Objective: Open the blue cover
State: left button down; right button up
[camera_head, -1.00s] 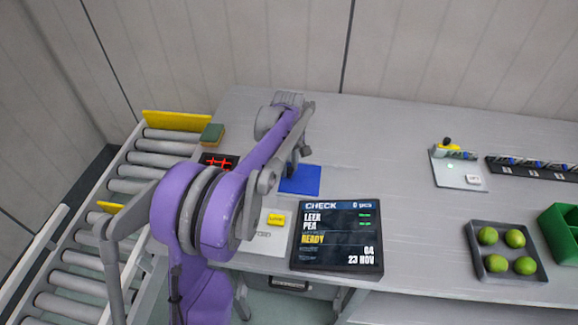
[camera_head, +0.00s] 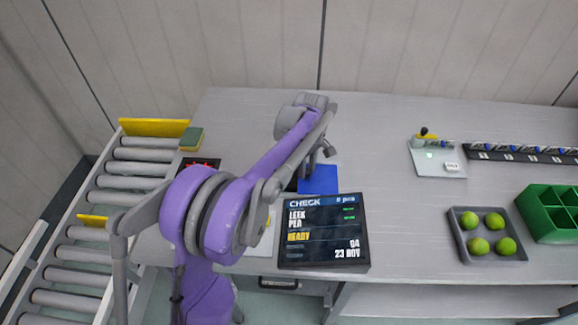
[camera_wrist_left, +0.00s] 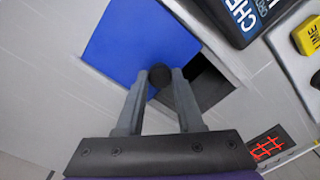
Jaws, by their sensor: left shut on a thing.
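The blue cover (camera_head: 320,180) is a flat square plate on the table behind the display. In the left wrist view the blue cover (camera_wrist_left: 135,40) has a round black knob (camera_wrist_left: 160,76) near its edge. My left gripper (camera_wrist_left: 158,80) is shut on this knob, one finger on each side. A dark square opening (camera_wrist_left: 207,88) shows beside the cover, partly uncovered. In the head view my own arm hides the fingertips and most of the opening. My right gripper is not in view.
A display (camera_head: 323,232) stands close in front of the cover. A black pad with red marks (camera_head: 200,164) and a green-yellow sponge (camera_head: 192,138) lie to the left, beside the roller conveyor (camera_head: 140,168). A tray of limes (camera_head: 487,252) is at the right. The table right of the cover is clear.

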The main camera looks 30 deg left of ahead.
aim_at(308, 171)
pick_arm(q)
jog(key=shift+w+d, duration=0.1)
jog(key=shift+d, duration=0.1)
jog(key=c, duration=0.5)
grip_release()
jog(key=shift+r, duration=0.1)
notch_tip(308, 171, up, 11)
jog(key=shift+f+p, duration=0.15)
jog(key=shift+p, duration=0.15)
